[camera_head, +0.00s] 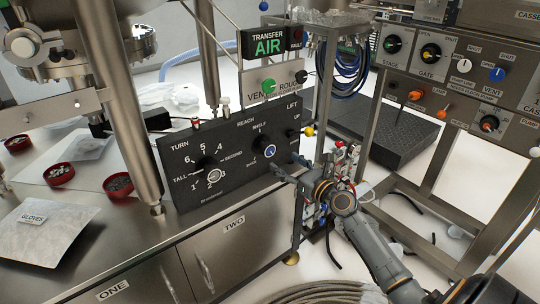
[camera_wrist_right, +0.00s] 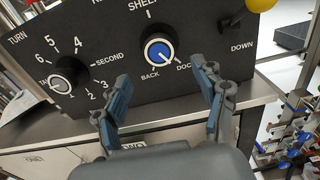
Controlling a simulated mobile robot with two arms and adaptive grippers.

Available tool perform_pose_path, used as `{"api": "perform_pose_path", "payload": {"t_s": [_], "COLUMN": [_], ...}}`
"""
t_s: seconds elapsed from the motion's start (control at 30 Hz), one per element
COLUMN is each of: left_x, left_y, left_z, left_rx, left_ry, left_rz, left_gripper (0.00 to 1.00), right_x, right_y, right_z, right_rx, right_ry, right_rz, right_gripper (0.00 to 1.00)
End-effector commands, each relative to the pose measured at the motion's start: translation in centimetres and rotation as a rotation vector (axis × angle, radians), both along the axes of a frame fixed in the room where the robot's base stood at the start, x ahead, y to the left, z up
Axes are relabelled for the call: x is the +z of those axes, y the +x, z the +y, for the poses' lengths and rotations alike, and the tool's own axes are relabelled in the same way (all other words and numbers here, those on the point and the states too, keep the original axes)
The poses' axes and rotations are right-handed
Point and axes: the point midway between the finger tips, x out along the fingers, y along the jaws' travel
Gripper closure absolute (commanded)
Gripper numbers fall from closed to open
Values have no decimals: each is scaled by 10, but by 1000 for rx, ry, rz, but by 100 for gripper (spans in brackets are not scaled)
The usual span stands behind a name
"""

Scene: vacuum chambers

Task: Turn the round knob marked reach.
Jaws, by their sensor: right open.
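The reach knob (camera_head: 265,146) is round and black with a blue face, on the black control panel (camera_head: 228,178) under the words REACH and SHELF. In the right wrist view the knob (camera_wrist_right: 158,52) has a white pointer line on its blue face, with BACK and DOCK marked below. My right gripper (camera_head: 287,174) is just in front of the panel, slightly right of and below the knob. In the right wrist view its open fingers (camera_wrist_right: 160,92) are spread below the knob, one to each side, apart from it with nothing between them. My left gripper is out of view.
The turn knob (camera_head: 206,164) sits to the left on the same panel, and a lift lever with a yellow ball (camera_head: 308,131) is at its right end. A metal post (camera_head: 120,95) stands left of the panel. A steel cabinet (camera_head: 235,245) is below.

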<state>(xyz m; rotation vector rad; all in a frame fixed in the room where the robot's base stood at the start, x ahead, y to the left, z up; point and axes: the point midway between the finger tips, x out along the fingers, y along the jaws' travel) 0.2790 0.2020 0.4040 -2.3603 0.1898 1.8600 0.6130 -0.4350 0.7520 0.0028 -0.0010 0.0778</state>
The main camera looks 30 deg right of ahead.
Motion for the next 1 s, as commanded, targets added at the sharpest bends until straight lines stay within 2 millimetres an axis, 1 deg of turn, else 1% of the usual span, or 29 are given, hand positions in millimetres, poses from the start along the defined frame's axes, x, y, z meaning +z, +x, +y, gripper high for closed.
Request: {"api": "perform_pose_path", "payload": {"t_s": [0.03,0.1,0.2,0.33,0.5,0.8,0.83,0.87,0.9,0.97,1.0], "left_x": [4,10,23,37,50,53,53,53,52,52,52], "left_y": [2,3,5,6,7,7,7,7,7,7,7], "left_z": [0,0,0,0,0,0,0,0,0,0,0], "left_rx": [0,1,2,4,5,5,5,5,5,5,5], "left_ry": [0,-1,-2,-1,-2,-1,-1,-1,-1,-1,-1], "left_rz": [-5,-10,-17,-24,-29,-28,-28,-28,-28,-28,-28], "left_gripper": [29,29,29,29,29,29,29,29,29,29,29], "right_x": [0,0,-1,-1,-1,-1,-1,-1,-1,-1,-1], "right_y": [12,26,44,61,72,75,75,75,75,74,74], "right_z": [1,2,3,5,6,6,6,6,6,6,6], "right_rx": [0,0,0,0,0,1,1,1,1,1,1], "right_ry": [-1,-1,-1,-2,-2,-3,-3,-3,-3,-2,-3], "right_rz": [-3,-2,-2,-1,1,1,1,1,1,1,1], "right_gripper": [30,30,30,30,30,30,32,38,46,58,67]}}
